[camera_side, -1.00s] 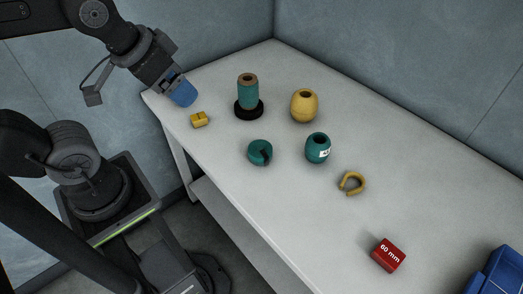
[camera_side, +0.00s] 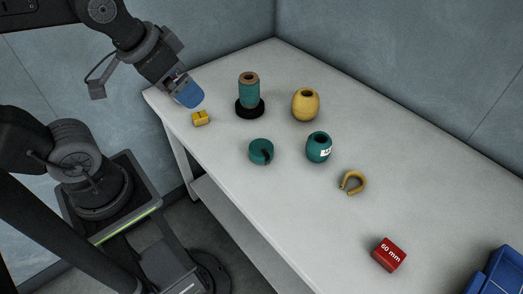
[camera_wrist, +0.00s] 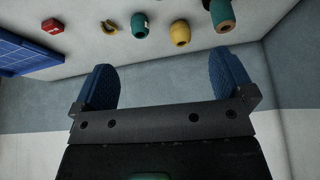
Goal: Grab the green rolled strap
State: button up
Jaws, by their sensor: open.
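The green rolled strap (camera_side: 261,151) is a short teal roll with a dark band on its right side. It lies on the white table near the front edge, left of the teal float. I cannot make it out in the wrist view. My gripper (camera_side: 188,94) is above the far left end of the table, well apart from the strap. In the wrist view my gripper (camera_wrist: 166,80) has its two blue fingers wide apart with nothing between them.
A yellow block (camera_side: 200,118) lies below my gripper. A teal spool (camera_side: 249,90) stands on a black base (camera_side: 250,110). A yellow float (camera_side: 305,105), teal float (camera_side: 319,147), yellow hook (camera_side: 354,183), red block (camera_side: 389,255) and blue crate (camera_side: 497,272) are farther right.

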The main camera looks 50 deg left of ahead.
jog(key=w+f+m+g, duration=0.2)
jog(key=w+f+m, duration=0.1)
jog(key=w+m, duration=0.55)
jog(key=m+g+y, duration=0.2)
jog(key=m+g, duration=0.1)
jog(key=m, duration=0.9)
send_over(261, 147)
jog(key=f, duration=1.5)
jog(key=d+f, duration=0.1)
jog(key=f, duration=0.6)
jog(key=shift+f, duration=0.3)
jog(key=shift+a+f, duration=0.25)
jog(key=shift+f, duration=1.15)
jog(key=shift+a+f, duration=0.2)
jog(key=shift+f, duration=1.15)
jog(key=shift+c, duration=0.5)
jog(key=c, duration=0.8)
jog(key=shift+r, duration=0.1)
jog(key=shift+c, duration=0.2)
